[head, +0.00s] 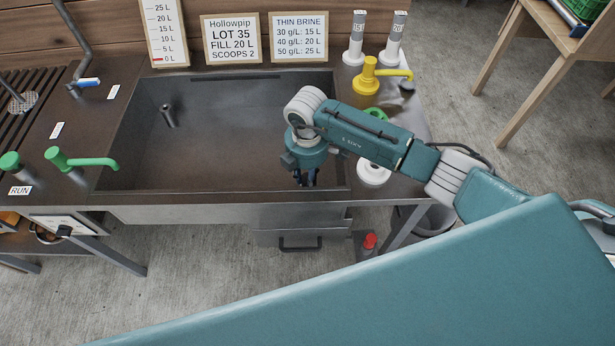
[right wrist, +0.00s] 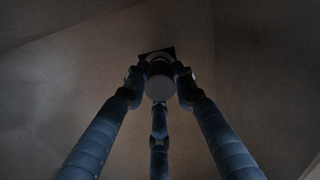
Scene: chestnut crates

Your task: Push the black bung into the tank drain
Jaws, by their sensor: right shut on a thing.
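The tank (head: 215,155) is a dark, sunken metal basin in the head view. My right gripper (head: 306,182) reaches down into its front right corner, fingers pointing down. In the right wrist view its three fingers (right wrist: 160,78) are closed around a small round thing with a pale grey face (right wrist: 160,87), which I take to be the bung. A black, angular patch (right wrist: 156,53) shows just beyond it; I cannot tell if this is the drain or part of the bung. The drain is not clearly seen, and the gripper covers that corner in the head view. My left gripper is out of view.
An upright pipe (head: 168,116) stands in the tank's left part. A yellow tap (head: 370,76) and two grey-white cylinders (head: 355,40) stand right of the tank. Green taps (head: 70,160) are at the left. A white ring (head: 374,174) lies beside the right rim, near my arm.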

